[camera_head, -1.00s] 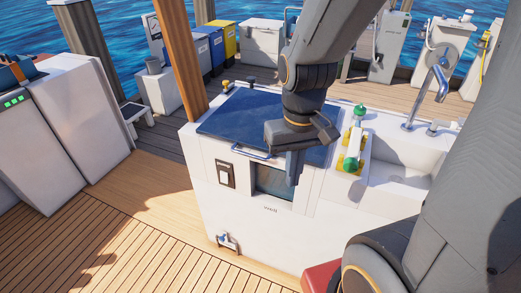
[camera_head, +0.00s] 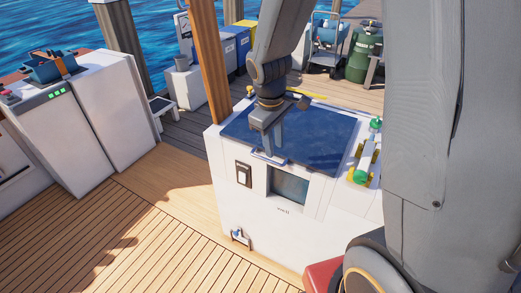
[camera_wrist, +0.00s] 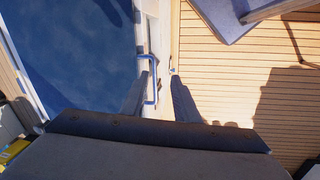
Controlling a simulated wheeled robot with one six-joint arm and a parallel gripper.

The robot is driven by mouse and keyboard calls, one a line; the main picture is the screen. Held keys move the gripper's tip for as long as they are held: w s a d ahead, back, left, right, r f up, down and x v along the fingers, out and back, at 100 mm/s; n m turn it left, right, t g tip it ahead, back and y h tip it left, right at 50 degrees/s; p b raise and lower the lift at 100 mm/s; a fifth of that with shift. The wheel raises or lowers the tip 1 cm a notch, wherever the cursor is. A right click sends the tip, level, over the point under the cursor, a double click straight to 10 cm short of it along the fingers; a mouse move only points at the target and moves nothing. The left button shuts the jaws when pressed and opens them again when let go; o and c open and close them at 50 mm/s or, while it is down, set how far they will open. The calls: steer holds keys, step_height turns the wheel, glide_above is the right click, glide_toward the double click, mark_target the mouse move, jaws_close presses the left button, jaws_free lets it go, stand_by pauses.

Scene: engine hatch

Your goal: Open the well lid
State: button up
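The well lid (camera_head: 325,135) is a flat dark blue panel lying shut on top of a white cabinet (camera_head: 250,205) marked "well". It also fills the left of the wrist view (camera_wrist: 75,55). A thin blue bar handle (camera_head: 268,159) runs along its front edge; the wrist view shows the handle too (camera_wrist: 154,82). My gripper (camera_head: 277,148) points down over this front edge. In the wrist view its two fingers (camera_wrist: 160,77) are apart, and the handle appears between them, close to the left finger. I cannot tell whether they touch it.
A wooden post (camera_head: 211,65) rises behind the cabinet's left side. A green and white fitting (camera_head: 366,155) sits on the top, right of the lid. White units (camera_head: 115,95) stand at left. The plank deck (camera_head: 150,235) in front is clear.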

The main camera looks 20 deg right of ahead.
mark_target(269, 160)
steer(key=shift+n, duration=0.9)
steer(key=shift+w+a+f+p, duration=0.15)
steer(key=shift+w+f, duration=0.5)
steer(key=shift+f, duration=0.65)
steer(key=shift+w+f+p, duration=0.25)
steer(key=shift+w+f, duration=0.4)
steer(key=shift+f, duration=0.65)
steer(key=shift+w+a+f+p, duration=0.15)
steer(key=shift+w+f, duration=0.5)
steer(key=shift+f, duration=0.65)
jaws_close()
